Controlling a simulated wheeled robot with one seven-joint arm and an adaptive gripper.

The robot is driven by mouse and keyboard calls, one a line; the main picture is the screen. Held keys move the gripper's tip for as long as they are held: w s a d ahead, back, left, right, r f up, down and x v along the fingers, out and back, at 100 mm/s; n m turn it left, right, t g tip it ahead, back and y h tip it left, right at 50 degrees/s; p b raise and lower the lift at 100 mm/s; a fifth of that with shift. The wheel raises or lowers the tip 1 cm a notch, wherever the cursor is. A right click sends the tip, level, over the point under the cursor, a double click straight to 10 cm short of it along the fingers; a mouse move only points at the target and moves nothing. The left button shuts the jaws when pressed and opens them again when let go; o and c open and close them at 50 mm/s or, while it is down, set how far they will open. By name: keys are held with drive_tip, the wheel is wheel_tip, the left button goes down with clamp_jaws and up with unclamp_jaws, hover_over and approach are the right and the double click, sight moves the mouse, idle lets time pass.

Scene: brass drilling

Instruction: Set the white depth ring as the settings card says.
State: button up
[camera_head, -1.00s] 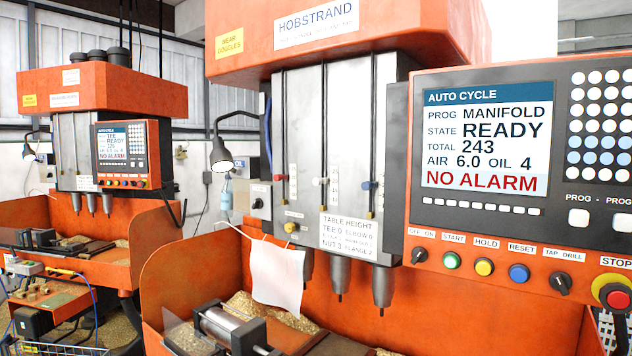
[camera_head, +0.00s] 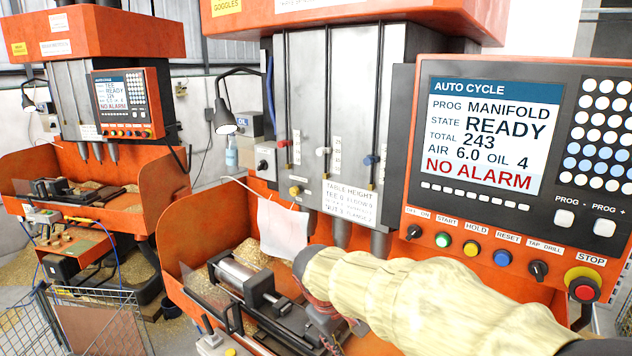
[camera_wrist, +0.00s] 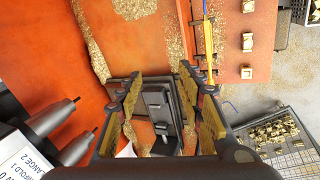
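The white depth ring (camera_head: 322,151) sits on the middle of three vertical rods on the near machine's grey front, beside a small printed scale. A red ring (camera_head: 283,143) is on the left rod and a blue ring (camera_head: 370,160) on the right rod. The screen (camera_head: 487,135) reads PROG MANIFOLD, STATE READY. My gripper (camera_wrist: 160,82) is open and empty above the vise area, well below the rings; in the head view my sleeved forearm partly hides it.
A vise (camera_head: 250,285) stands in the chip-strewn orange tray. Drill spindles (camera_wrist: 62,130) hang at the left of the wrist view. A hanging white sheet (camera_head: 283,228) and a lamp (camera_head: 225,122) are left of the rods. The control panel's buttons and red stop (camera_head: 583,289) are at right.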

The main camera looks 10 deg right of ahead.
drive_tip(key=w+a+r+n+t+h+p, duration=0.1)
drive_tip(key=w+a+r+n+h+p, duration=0.15)
drive_tip(key=w, duration=0.65)
drive_tip(key=w+a+r+n+t+h+p, duration=0.1)
drive_tip(key=w+r+n+p, duration=0.25)
drive_tip(key=w, duration=0.55)
drive_tip(key=n+t+h+p, duration=0.2)
drive_tip(key=n+t+h, duration=0.5)
drive_tip(key=n, duration=0.5)
approach(319, 152)
drive_tip(key=shift+t+y, duration=0.4)
drive_tip(key=shift+y, duration=0.05)
drive_tip(key=p+x, duration=0.1)
drive_tip(key=x, duration=0.3)
drive_tip(key=p+x, duration=0.1)
drive_tip(key=x, duration=0.3)
drive_tip(key=shift+s+d+r, duration=0.15)
drive_tip(key=shift+s+d, duration=0.05)
drive_tip(key=shift+d, duration=0.05)
drive_tip(key=shift+w+d, duration=0.1)
drive_tip(key=shift+w, duration=0.05)
drive_tip(key=shift+c, duration=1.3)
clamp_jaws()
